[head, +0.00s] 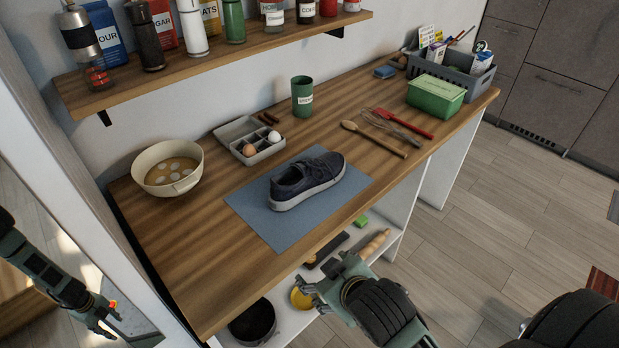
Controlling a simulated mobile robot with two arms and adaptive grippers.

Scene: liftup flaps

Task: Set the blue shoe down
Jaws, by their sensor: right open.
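The blue shoe (307,181) is dark blue with a pale sole. It stands upright on a blue-grey mat (259,222) on the wooden counter, its toe towards the lower left. No gripper touches it. My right gripper (308,292) is open and empty, in front of the counter's front edge, below and apart from the shoe. My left gripper (106,318) shows small at the lower left, beside the white frame and far from the shoe; its jaw opening is unclear.
A bowl (168,168), an egg tray (249,139) and a green cup (302,96) stand behind the mat. Utensils (390,129), a green box (436,96) and a grey basket (452,70) lie to the right. A shelf (215,58) overhangs the back.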

